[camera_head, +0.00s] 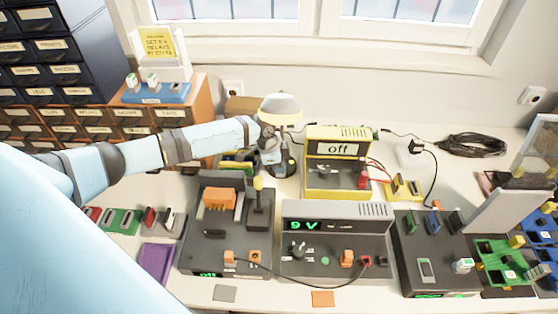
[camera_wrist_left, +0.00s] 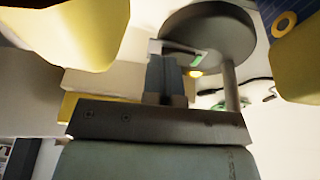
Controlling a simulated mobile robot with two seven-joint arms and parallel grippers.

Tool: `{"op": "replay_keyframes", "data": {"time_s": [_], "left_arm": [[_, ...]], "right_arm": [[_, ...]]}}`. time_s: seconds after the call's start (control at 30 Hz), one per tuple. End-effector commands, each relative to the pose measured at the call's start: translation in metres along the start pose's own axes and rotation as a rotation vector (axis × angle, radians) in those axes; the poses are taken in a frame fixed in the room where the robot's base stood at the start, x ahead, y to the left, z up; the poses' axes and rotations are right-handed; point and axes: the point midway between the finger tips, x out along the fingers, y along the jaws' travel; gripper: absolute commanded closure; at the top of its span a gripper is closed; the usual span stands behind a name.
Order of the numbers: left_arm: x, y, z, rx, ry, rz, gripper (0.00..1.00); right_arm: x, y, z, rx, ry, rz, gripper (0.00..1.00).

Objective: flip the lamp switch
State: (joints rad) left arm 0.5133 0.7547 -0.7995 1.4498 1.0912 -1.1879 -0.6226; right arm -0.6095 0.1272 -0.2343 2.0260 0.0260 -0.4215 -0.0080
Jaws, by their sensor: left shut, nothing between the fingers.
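The lamp (camera_head: 280,108) stands at the back centre of the bench, with a pale shade and a round dark base. In the left wrist view its dark round base (camera_wrist_left: 215,30) and its post (camera_wrist_left: 232,88) show. A small green part (camera_wrist_left: 198,60), which may be the lamp switch, shows at the base's edge beside a yellow spot. My left gripper (camera_head: 271,150) is in front of the lamp, close to its base. Its fingers (camera_wrist_left: 163,68) are shut and empty, pointing at the base near the green part; I cannot tell whether they touch. My right gripper is not in view.
A yellow box reading "Off" (camera_head: 337,150) stands right of the lamp. A grey "9 V" unit (camera_head: 336,215) and a dark device (camera_head: 220,250) stand in front. Wooden drawers (camera_head: 170,112) are behind my left arm. A coiled black cable (camera_head: 474,145) lies at the back right.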

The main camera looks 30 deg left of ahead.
Motion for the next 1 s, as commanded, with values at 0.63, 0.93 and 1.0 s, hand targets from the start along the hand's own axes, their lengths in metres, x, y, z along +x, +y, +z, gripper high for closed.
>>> {"op": "replay_keyframes", "data": {"time_s": [0.63,0.93,1.0], "left_arm": [[0.007,-0.002,0.003,-0.001,-0.004,0.006,1.00],[0.005,-0.012,0.003,-0.001,-0.005,0.005,1.00],[0.005,-0.012,0.003,-0.001,-0.005,0.005,1.00]], "right_arm": [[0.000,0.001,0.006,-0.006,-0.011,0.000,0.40],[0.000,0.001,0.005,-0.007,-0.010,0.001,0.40],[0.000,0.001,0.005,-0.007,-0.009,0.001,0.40]]}}
